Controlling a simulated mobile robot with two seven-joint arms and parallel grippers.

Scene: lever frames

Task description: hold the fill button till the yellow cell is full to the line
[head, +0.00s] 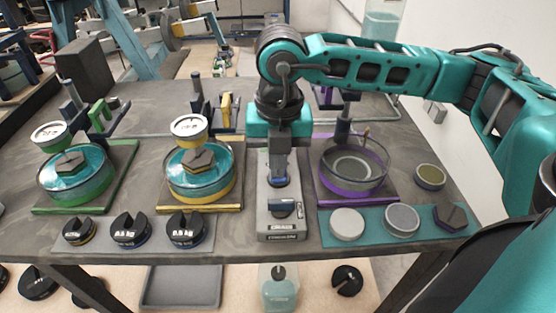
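The yellow cell (176,190) is a round clear dish with a yellow base, left of centre on the table. It holds teal liquid, and a dark hexagonal block (199,159) shows in it. I cannot make out the fill line or compare the level with it. A grey control box (282,230) stands right of the cell, with a blue-topped control (286,207) near its front. My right gripper (279,181) points down over the box's rear part, its fingers together at a blue part there. The fingers hide most of that part, so I cannot tell whether it is pressed.
A green cell (45,188) with teal liquid stands at the left. A purple cell (325,182), seemingly empty, stands at the right. Several dark slotted weights, such as one (186,231), line the front left. Round discs, such as a white one (347,224), lie on a teal mat.

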